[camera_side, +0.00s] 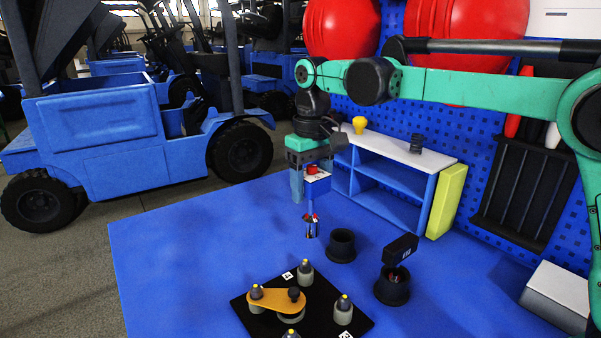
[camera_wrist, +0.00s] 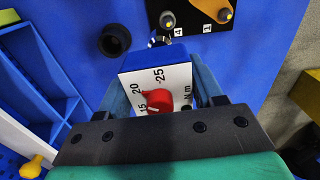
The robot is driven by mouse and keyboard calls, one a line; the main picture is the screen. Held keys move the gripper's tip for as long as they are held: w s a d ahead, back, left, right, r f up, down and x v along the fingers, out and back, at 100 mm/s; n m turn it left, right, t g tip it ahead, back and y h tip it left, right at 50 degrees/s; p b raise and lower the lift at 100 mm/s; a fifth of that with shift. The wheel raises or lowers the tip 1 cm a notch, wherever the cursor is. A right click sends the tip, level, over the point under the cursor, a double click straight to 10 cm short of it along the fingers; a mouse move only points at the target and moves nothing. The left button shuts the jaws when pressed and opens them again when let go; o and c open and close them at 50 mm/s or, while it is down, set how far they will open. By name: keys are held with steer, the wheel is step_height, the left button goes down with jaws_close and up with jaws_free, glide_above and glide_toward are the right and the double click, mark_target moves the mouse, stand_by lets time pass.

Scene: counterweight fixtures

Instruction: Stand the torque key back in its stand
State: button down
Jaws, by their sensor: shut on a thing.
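The torque key (camera_side: 318,186) has a blue body, a white scale face and a red dial. My gripper (camera_side: 311,178) is shut on it and holds it roughly upright above the table, its shaft and tip pointing down. In the wrist view the key's face (camera_wrist: 172,84) shows 15, 20, 25 and N m, between the fingers. A black round stand (camera_side: 341,246) with an open, empty-looking top is on the table, right of and below the key's tip; it also shows in the wrist view (camera_wrist: 114,40). The tip is apart from it.
A black plate (camera_side: 263,318) with several posts and an orange arm (camera_side: 277,300) lies in front. A blue-white shelf (camera_side: 385,186) stands behind. The table's left part is clear.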

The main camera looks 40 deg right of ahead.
steer(key=w+d+f, duration=0.2)
steer(key=d, duration=0.8)
step_height(320, 180, down, 8)
steer(key=shift+r, duration=0.25)
steer(key=shift+f, duration=0.35)
steer(key=shift+f, duration=0.25)
steer(key=shift+c, duration=0.6)
jaws_free()
steer(key=shift+r, duration=0.1)
